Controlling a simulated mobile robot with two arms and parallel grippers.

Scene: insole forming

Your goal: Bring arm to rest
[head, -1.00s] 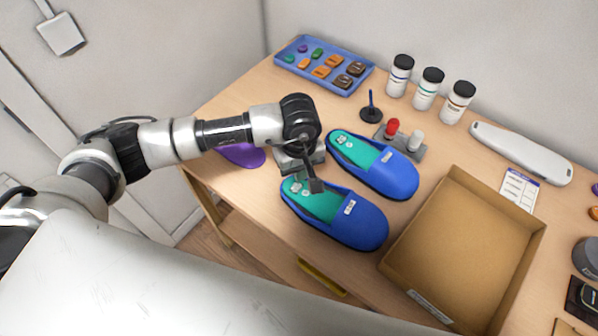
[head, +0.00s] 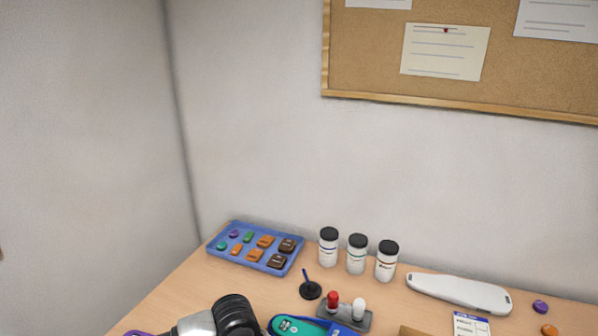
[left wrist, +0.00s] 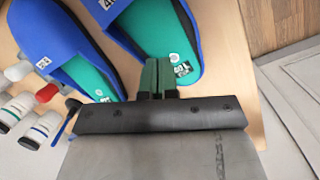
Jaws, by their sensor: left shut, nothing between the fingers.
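A blue slipper with a teal insole (head: 290,326) is cut off by the bottom edge of the head view. In the left wrist view, two blue slippers show: one at the left (left wrist: 35,22) and one at the top middle (left wrist: 140,22), each with a teal insole inside. My left gripper (left wrist: 158,66) is shut and empty, its fingertips overlapping the heel end of the middle slipper's insole; I cannot tell if they touch. In the head view only my left arm's black and white joint shows at the bottom; its fingers are out of frame. My right gripper is in neither view.
On the wooden table (head: 185,295) stand a blue tray (head: 228,262) of small coloured pieces, several white bottles (head: 356,258), a holder with red and white knobs (head: 352,318), and a long white device (head: 458,292). A cardboard box edge (head: 412,331) shows at the bottom.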

